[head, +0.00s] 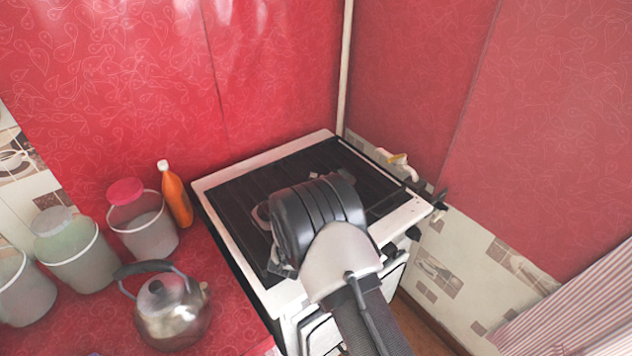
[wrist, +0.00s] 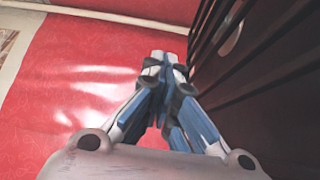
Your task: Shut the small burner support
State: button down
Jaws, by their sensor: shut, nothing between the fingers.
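The stove (head: 263,165) has a white rim and a dark top with black burner supports (head: 325,160) over it. I cannot tell which part is the small burner support or how it stands, because my arm covers the middle of the stove top. In the wrist view, my gripper (wrist: 165,62) is shut and empty, its fingertips together. A dark slatted surface (wrist: 265,50), which looks like the stove's burner supports, lies just right of the fingers, with no clear contact. In the head view the fingers are hidden behind my wrist.
A metal kettle (head: 172,310), an orange bottle (head: 176,196) and several lidded containers (head: 143,225) stand on the red counter left of the stove. Red walls (head: 270,70) close off the back and right.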

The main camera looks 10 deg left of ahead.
jog(key=s+a, duration=0.1)
jog(key=s, duration=1.1)
jog(key=w+d+r+m+g+y, duration=0.25)
jog(key=w+r+m, duration=0.2)
jog(key=r, duration=0.25)
jog(key=s+d+r+m+g+y, duration=0.25)
jog(key=s+d+r+g, duration=0.2)
jog(key=r, duration=0.35)
jog(key=s+d+m+g+h, duration=0.1)
jog(key=s+d+m+g, duration=0.1)
jog(key=s+d, duration=0.4)
jog(key=s+d+r+m+g+h, duration=0.1)
jog(key=s+d+m, duration=0.3)
jog(key=s, duration=1)
jog(key=s+d+r+m+g+h, duration=0.1)
jog(key=s+d+g, duration=0.3)
jog(key=s+d, duration=0.5)
jog(key=shift+s+r+m, duration=0.25)
jog(key=shift+s+m, duration=0.65)
jog(key=shift+s, duration=0.1)
jog(key=shift+a, duration=0.1)
